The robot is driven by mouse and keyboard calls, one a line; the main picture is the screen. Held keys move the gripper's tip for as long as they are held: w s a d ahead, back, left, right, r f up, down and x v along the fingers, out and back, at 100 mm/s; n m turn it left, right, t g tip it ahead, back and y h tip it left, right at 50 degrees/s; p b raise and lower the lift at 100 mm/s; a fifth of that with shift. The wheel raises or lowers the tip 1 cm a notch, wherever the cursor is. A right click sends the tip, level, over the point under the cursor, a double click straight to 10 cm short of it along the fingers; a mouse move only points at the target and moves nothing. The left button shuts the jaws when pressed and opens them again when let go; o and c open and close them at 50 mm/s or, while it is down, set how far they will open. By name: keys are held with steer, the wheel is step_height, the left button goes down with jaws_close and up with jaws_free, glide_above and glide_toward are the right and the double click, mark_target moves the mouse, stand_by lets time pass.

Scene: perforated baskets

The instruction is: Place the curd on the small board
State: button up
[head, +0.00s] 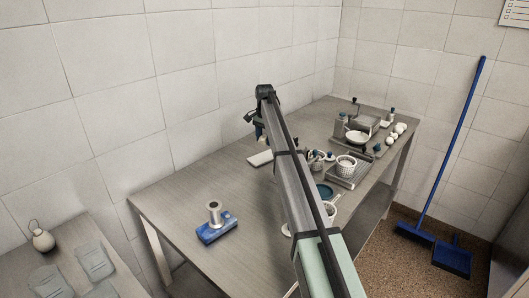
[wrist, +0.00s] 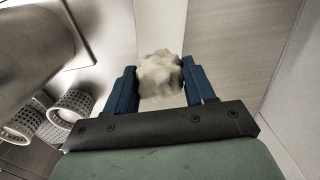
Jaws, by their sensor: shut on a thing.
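The curd (wrist: 160,78) is a lumpy, off-white piece between the blue fingers of my gripper (wrist: 160,68) in the wrist view. The fingers are shut on its two sides. A pale, flat board (wrist: 158,22), seemingly the small board, shows beyond the curd in the wrist view. In the head view the small board (head: 259,158) lies on the table near the wall, beside the end of my arm. My gripper (head: 260,132) is mostly hidden there, and I cannot make out the curd. The height of the curd over the board is hard to tell.
Perforated white baskets (head: 346,165) stand on the table (head: 175,205) right of my arm; they also show at left in the wrist view (wrist: 72,105). A metal pot-like thing (wrist: 40,45) is close by. A blue block with a metal cylinder (head: 215,228) stands front left.

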mark_target(265, 135)
steer(key=shift+f, duration=3.1)
steer(key=shift+f, duration=0.1)
steer(key=o, duration=1)
steer(key=shift+o, duration=0.2)
step_height(265, 135, up, 12)
steer(key=shift+r, duration=0.1)
